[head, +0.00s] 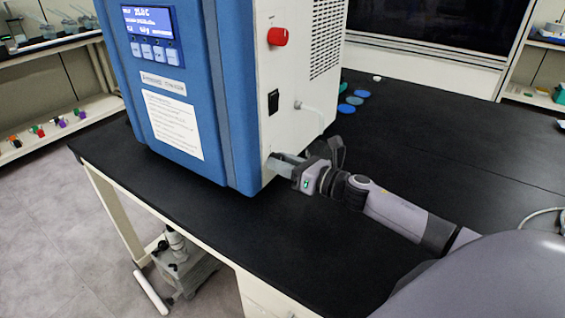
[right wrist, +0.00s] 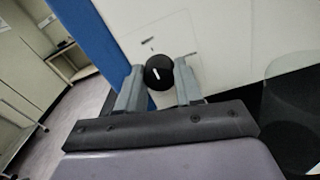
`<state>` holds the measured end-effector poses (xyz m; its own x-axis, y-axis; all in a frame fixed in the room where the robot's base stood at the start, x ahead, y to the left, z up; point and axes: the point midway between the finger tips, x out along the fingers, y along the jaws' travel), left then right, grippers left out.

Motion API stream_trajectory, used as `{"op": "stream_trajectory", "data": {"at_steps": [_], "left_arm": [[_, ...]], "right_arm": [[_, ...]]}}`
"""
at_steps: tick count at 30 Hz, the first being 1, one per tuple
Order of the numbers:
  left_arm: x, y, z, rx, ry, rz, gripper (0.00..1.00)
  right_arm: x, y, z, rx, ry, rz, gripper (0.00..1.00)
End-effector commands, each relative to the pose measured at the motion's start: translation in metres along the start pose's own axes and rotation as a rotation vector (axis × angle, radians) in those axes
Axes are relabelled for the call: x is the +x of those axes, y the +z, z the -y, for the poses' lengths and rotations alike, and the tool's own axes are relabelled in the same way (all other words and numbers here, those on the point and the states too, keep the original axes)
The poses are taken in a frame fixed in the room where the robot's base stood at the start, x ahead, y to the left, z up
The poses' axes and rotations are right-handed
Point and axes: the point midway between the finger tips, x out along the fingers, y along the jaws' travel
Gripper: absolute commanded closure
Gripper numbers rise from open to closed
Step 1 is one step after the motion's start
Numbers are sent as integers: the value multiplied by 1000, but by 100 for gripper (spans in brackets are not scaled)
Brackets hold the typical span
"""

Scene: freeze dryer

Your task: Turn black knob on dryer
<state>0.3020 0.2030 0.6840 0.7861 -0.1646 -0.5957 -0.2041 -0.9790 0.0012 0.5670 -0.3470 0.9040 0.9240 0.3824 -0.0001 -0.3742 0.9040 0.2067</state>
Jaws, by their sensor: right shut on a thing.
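The freeze dryer (head: 232,70) is a blue and white box on the black bench. The black knob (right wrist: 159,72) is round with a white pointer line, on the dryer's white side panel in the right wrist view. Its pointer line tilts slightly from upright. My right gripper (head: 280,164) is at the lower part of that side panel, near the blue front edge. In the right wrist view its two grey fingers (right wrist: 158,85) are on either side of the knob and shut on it. The knob is hidden by the gripper in the head view. My left gripper is not in view.
A red knob (head: 277,36) and a black switch (head: 273,102) are higher on the same side panel. Blue discs (head: 350,103) lie on the bench behind. The black bench top (head: 440,135) is mostly clear to the right.

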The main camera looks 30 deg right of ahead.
Motion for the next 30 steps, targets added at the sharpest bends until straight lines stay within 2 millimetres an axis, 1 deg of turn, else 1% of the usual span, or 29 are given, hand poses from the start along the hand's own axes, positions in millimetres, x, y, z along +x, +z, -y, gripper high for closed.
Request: {"op": "stream_trajectory", "data": {"at_steps": [5, 11, 30], "left_arm": [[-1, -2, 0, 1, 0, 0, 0], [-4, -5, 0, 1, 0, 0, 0], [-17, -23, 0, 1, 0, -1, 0]], "right_arm": [[0, 0, 0, 61, 0, 0, 95], [0, 1, 0, 198, -1, 0, 95], [0, 2, 0, 801, -2, 0, 95]]}}
